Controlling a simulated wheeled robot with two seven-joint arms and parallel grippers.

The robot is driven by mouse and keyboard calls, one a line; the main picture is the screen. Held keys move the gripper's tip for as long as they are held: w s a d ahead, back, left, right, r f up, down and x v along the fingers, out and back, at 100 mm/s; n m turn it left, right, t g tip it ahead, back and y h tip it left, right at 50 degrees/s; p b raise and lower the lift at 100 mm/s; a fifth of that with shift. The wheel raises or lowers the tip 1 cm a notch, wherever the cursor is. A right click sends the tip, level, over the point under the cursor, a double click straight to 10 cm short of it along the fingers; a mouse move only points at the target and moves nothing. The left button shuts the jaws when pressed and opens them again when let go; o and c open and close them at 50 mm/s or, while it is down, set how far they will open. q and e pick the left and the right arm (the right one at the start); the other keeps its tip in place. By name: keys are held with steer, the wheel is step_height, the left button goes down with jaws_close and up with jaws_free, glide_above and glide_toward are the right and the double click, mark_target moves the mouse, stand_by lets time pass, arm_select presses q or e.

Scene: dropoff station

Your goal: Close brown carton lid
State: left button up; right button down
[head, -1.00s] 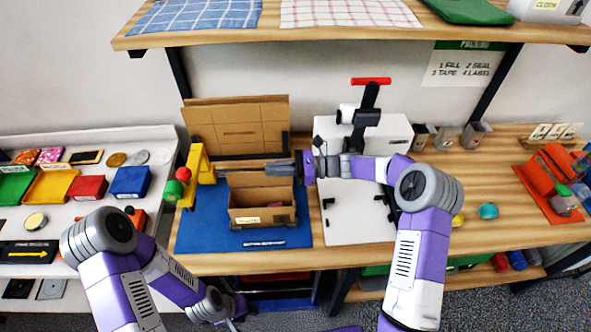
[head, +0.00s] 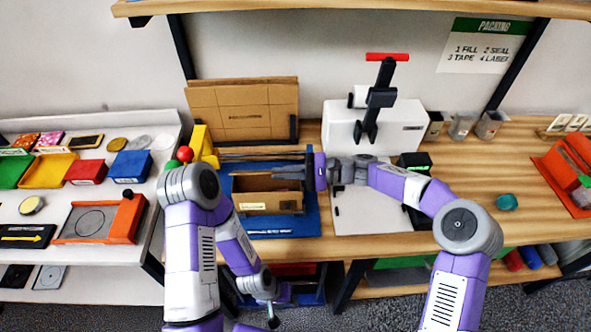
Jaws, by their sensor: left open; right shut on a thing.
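The brown carton (head: 268,203) sits on a blue mat (head: 308,222) on the wooden packing table. Its top looks open, and its dark inside shows. My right gripper (head: 290,171) comes in from the right, low over the carton's back right edge. It is shut on what looks like the carton's lid; the contact is small and partly hidden by the fingers. My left gripper (head: 271,316) hangs low in front of the table's front edge, apart from the carton. It is open and empty.
Flat cardboard sheets (head: 242,108) stand behind the carton. A yellow dispenser (head: 204,146) is at its back left, partly behind my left arm. A white machine with a red handle (head: 387,57) stands behind my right arm. Bare tabletop (head: 470,165) lies to the right.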

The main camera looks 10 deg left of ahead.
steer(key=shift+s+f, duration=0.2)
steer(key=shift+f, duration=0.05)
stand_by(0.3)
steer(key=c, duration=1.3)
jaws_free()
steer(key=shift+d+r, duration=0.1)
steer(key=v, duration=0.7)
steer(key=shift+w+d+p, duration=0.1)
steer(key=shift+d+p, duration=0.15)
steer(key=shift+p, duration=0.1)
steer(key=shift+p+v, duration=0.65)
steer(key=shift+v, duration=3.7)
